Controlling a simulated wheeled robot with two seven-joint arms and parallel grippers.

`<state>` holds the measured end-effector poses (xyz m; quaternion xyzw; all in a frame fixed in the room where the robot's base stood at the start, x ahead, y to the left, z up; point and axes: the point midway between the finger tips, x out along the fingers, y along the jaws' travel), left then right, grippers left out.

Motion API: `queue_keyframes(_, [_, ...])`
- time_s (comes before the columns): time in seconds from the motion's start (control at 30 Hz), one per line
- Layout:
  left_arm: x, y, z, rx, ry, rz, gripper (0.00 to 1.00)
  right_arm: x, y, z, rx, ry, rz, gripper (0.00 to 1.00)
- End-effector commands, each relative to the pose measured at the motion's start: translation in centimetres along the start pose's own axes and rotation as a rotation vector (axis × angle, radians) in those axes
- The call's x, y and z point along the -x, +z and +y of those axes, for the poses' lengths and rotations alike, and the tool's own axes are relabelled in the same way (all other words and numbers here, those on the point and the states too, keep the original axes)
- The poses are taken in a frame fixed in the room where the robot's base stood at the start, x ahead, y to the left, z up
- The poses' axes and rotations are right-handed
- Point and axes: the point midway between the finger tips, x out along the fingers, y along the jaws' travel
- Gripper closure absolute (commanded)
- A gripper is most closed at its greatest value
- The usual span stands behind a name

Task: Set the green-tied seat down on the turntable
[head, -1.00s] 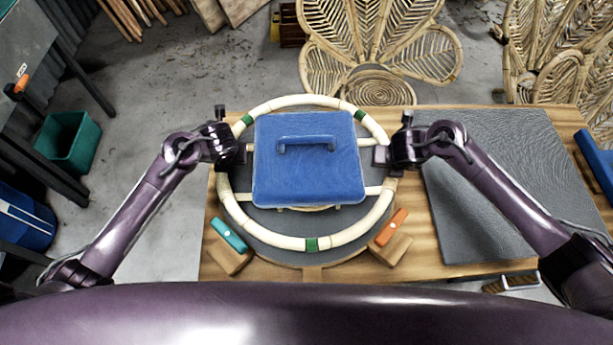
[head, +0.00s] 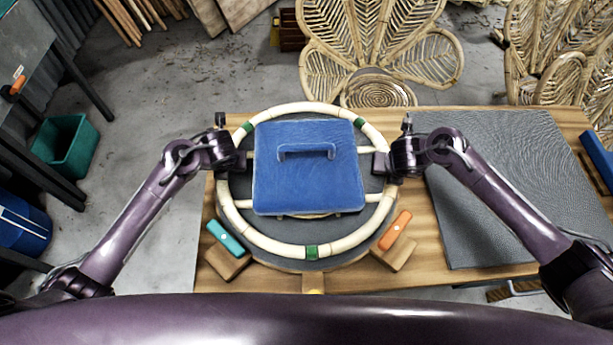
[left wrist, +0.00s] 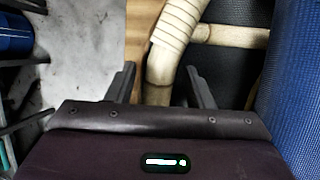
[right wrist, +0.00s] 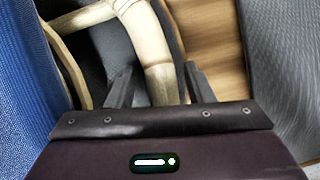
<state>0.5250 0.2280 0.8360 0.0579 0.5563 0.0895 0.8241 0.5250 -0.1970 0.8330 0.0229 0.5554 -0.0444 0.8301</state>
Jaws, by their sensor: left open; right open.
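The seat is a pale rattan ring (head: 239,227) with green ties and crossbars. It lies over the dark round turntable (head: 240,188) and appears to rest on it. My left gripper (head: 243,161) is at the ring's left side and my right gripper (head: 379,163) at its right side. Both are open. In the left wrist view the ring's pole (left wrist: 160,67) passes between the spread fingers; in the right wrist view the pole (right wrist: 158,75) does the same. A blue padded block (head: 306,180) with a handle covers the ring's middle.
A teal clamp (head: 226,238) and an orange clamp (head: 395,231) on wooden blocks flank the ring's front. A grey mat (head: 490,190) covers the table's right. Rattan chair backs (head: 375,60) stand behind. A green bin (head: 66,147) is on the floor at left.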

Motion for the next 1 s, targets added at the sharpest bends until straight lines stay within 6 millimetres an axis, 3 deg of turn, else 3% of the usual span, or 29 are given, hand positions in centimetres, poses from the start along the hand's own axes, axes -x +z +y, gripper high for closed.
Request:
queue_keyframes(0.17, [2.0,0.0,-0.2,0.001,-0.006,-0.001,0.52,0.0,0.0,0.0,0.000,-0.001,0.000,0.52])
queue_keyframes(0.4, [7.2,0.0,-0.4,0.003,-0.010,-0.002,0.52,0.0,0.0,0.0,0.000,-0.001,0.000,0.52])
queue_keyframes(0.6, [10.3,0.0,-0.2,0.004,-0.006,-0.002,0.52,0.0,0.0,0.0,0.000,-0.001,0.000,0.52])
queue_keyframes(0.83, [11.8,0.0,0.0,0.000,-0.001,-0.001,0.52,0.2,0.0,0.0,0.000,0.000,0.000,0.52])
queue_keyframes(1.0, [11.9,0.0,0.0,-0.001,0.000,0.000,0.52,1.9,0.1,0.1,0.000,0.003,-0.001,0.52])
